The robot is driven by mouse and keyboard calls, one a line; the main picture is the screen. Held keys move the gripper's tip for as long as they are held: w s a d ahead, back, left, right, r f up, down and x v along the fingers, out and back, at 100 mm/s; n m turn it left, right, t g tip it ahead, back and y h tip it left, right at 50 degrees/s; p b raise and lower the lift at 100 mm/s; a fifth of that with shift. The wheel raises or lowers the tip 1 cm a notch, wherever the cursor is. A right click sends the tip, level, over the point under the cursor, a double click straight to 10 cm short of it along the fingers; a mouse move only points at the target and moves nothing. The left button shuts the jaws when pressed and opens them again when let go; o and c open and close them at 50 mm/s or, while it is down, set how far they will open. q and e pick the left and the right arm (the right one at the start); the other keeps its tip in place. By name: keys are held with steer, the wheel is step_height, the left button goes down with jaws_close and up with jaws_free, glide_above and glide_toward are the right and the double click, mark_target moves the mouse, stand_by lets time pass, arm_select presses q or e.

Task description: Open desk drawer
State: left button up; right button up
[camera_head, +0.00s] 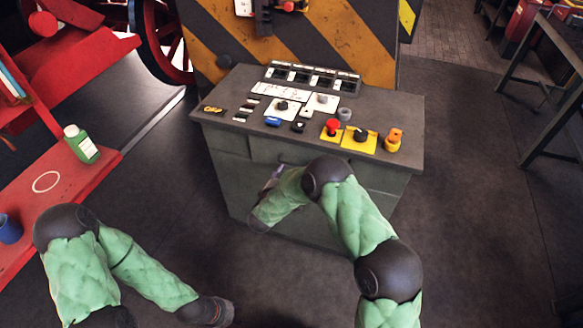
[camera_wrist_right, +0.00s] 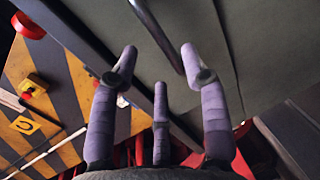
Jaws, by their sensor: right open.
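The desk (camera_head: 225,120) is a grey-green console with a dark top and several controls on it. Its drawer front (camera_wrist_right: 205,35) shows close up in the right wrist view, with a metal bar handle (camera_wrist_right: 158,30). My right gripper (camera_head: 273,178) is at the desk's front face, partly hidden by my forearm. In the right wrist view its purple-grey fingers (camera_wrist_right: 158,55) are spread, with the handle's near end between the fingertips. Contact cannot be told. The drawer looks shut. My left arm ends at a dark wrist (camera_head: 208,312) low in the head view; its fingers are not clear.
A red bench (camera_head: 60,190) on the left holds a green bottle (camera_head: 80,143) and a blue cup (camera_head: 9,229). A striped yellow-black panel (camera_head: 330,40) rises behind the desk. The floor (camera_head: 470,220) right of the desk is clear.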

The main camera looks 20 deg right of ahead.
mark_target(292, 165)
steer(key=b+x, duration=0.1)
steer(key=x, duration=0.5)
steer(key=shift+w+d+f+b, duration=0.1)
steer(key=shift+w+d+b, duration=0.1)
steer(key=shift+b, duration=0.2)
jaws_close()
